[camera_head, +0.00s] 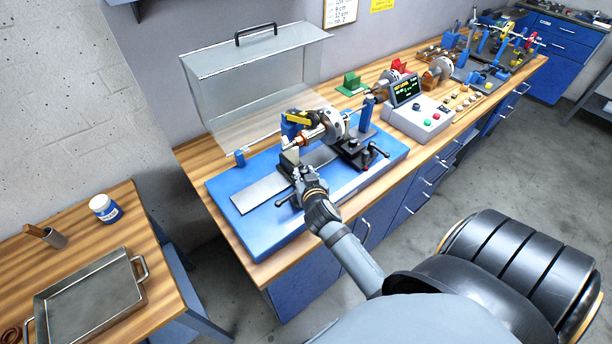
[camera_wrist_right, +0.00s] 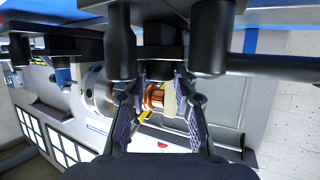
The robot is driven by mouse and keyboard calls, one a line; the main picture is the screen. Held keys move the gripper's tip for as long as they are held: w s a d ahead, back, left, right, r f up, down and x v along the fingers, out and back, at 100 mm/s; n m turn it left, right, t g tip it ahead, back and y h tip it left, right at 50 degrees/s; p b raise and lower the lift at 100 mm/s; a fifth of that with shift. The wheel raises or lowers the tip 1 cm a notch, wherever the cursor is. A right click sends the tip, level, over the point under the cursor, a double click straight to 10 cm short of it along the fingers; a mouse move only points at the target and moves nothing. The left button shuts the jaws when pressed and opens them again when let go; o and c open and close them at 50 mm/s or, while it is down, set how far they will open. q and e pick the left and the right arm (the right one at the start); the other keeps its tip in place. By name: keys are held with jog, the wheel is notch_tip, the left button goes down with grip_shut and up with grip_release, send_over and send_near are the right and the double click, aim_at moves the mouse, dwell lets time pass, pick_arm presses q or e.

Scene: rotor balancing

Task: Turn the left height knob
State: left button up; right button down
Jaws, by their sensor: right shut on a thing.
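The balancing machine has a blue base (camera_head: 268,222) with a grey plate and stands on the long wooden bench. A rotor with a grey disc (camera_head: 335,128) and a copper-coloured part (camera_wrist_right: 154,97) lies across its supports. My right gripper (camera_head: 299,176) is at the left support (camera_head: 289,160), near the front of the base. It is shut on what appears to be the left height knob, which the fingers mostly hide. In the right wrist view the two fingers (camera_wrist_right: 160,82) reach up to dark parts of the support. My left gripper is not in view.
A clear cover (camera_head: 250,80) with a black handle stands open behind the machine. A control box (camera_head: 418,118) with a display is to the right. A side table at left holds a metal tray (camera_head: 90,302) and a white-and-blue jar (camera_head: 105,209).

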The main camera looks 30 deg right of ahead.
jog(key=shift+a+m+g+h+b, duration=0.15)
jog(key=shift+m+g+h+b, duration=0.15)
jog(key=shift+m+h+b, duration=0.3)
jog(key=c, duration=1.1)
grip_release()
jog(key=shift+o, duration=0.2)
notch_tip(320, 180, up, 10)
jog(key=shift+f, duration=0.1)
